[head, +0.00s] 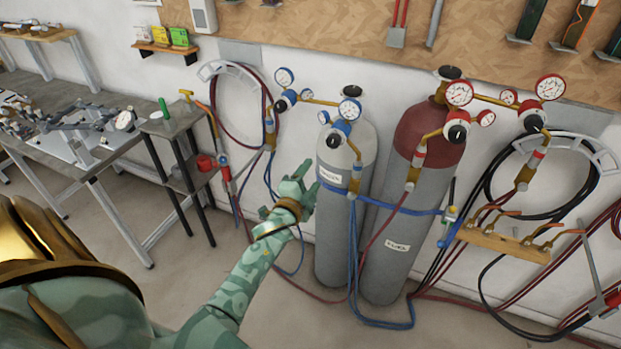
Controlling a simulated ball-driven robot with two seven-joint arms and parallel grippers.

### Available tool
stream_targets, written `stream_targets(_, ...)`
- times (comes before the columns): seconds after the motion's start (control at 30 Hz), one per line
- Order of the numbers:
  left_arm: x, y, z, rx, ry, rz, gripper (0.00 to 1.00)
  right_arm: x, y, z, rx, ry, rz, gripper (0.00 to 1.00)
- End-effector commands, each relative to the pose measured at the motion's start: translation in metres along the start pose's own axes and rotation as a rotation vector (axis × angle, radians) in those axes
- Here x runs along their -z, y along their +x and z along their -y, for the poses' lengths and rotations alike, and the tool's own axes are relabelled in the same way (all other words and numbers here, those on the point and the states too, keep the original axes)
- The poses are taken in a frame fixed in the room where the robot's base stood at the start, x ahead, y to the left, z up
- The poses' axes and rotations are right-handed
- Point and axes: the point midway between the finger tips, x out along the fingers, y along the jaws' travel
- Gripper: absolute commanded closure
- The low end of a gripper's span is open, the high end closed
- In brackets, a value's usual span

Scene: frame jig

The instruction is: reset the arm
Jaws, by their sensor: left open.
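My left arm reaches in from the lower left, patterned green with a golden wrist ring. My left gripper (304,183) is open and empty, in front of the gas cylinders in this view. Its fingers point up and to the right. The grey cylinder (343,240) with a white label stands just behind it; I cannot tell how much space lies between them. My right gripper is not in view.
A cylinder with a dark red top (421,135) stands beside the grey one. Hoses trail over the floor. A workbench (75,150) and a small stand (178,122) are at the left. A wooden torch rack (503,243) is at the right. Bare floor (165,290) lies left of the cylinders.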

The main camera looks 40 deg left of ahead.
Motion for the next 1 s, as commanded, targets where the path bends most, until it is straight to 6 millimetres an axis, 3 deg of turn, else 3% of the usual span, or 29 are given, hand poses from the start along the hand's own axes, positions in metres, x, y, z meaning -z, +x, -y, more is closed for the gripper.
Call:
stream_targets(0.3, 0.0, 0.0, 0.0, 0.0, -0.011, 0.0, 0.41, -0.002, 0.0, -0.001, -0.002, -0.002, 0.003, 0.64)
stream_targets(0.37, -0.001, 0.0, -0.001, -0.006, -0.057, 0.008, 0.41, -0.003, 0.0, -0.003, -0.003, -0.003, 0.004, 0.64)
stream_targets(0.4, -0.006, -0.001, -0.011, -0.03, -0.127, 0.027, 0.41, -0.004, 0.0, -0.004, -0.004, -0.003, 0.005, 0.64)
stream_targets(0.47, -0.011, -0.006, -0.043, -0.103, -0.245, 0.062, 0.41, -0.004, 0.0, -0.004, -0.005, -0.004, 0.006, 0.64)
stream_targets(0.53, -0.016, -0.019, -0.095, -0.21, -0.368, 0.11, 0.41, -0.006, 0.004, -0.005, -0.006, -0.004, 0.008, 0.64)
stream_targets(0.67, -0.031, -0.07, -0.206, -0.426, -0.545, 0.235, 0.41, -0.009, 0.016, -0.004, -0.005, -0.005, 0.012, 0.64)
stream_targets(0.8, -0.051, -0.149, -0.309, -0.637, -0.663, 0.398, 0.41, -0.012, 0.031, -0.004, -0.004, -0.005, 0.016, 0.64)
stream_targets(0.87, -0.061, -0.189, -0.347, -0.718, -0.695, 0.474, 0.41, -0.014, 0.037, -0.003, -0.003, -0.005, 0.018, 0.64)
stream_targets(1.0, -0.086, -0.292, -0.421, -0.896, -0.728, 0.657, 0.41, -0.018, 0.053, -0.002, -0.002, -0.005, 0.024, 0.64)
